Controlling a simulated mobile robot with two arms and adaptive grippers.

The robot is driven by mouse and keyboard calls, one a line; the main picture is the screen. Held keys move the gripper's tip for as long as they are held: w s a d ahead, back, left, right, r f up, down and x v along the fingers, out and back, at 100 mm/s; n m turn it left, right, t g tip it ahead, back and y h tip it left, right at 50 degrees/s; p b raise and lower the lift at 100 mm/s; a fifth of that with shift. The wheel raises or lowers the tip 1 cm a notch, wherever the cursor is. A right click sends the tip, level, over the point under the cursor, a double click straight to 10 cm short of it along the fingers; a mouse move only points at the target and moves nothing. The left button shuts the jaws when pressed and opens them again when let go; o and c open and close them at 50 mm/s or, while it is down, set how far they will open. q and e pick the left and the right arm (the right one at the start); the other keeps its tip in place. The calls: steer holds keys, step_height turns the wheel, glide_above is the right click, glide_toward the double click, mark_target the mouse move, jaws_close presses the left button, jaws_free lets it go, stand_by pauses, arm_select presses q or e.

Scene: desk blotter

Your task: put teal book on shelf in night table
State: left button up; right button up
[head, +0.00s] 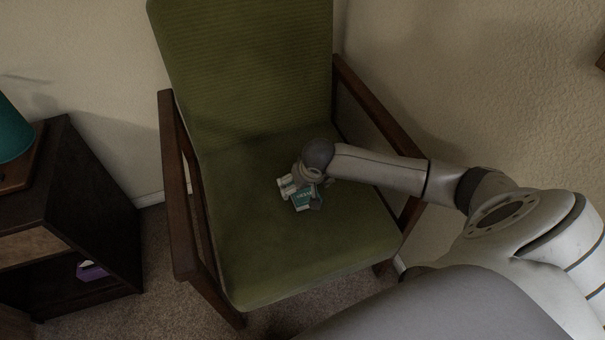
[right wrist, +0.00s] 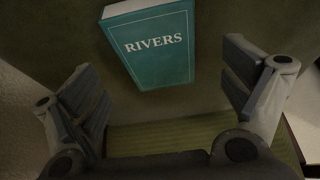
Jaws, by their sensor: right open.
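The teal book (head: 301,201) lies on the green seat of the armchair, close to my right gripper (head: 299,191). In the right wrist view the teal book (right wrist: 150,44) shows its cover with the word RIVERS. My right gripper (right wrist: 165,95) is open, with its fingers wide apart and the book beyond them, toward the top of that view; nothing is held. The dark night table (head: 88,220) stands at the left of the head view. Its open shelf (head: 60,284) holds a small purple item. My left gripper is not in view.
The green armchair (head: 250,80) has wooden armrests; the left armrest (head: 178,190) stands between the seat and the night table. A teal lamp (head: 12,130) stands on the table top. Carpet shows between chair and table.

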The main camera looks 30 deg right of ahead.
steer(key=b+x, duration=0.1)
steer(key=x, duration=0.3)
steer(key=shift+d+b, duration=0.1)
steer(key=shift+b, duration=0.2)
steer(key=shift+r, duration=0.1)
steer(key=c, duration=1.2)
steer(key=shift+r, duration=0.15)
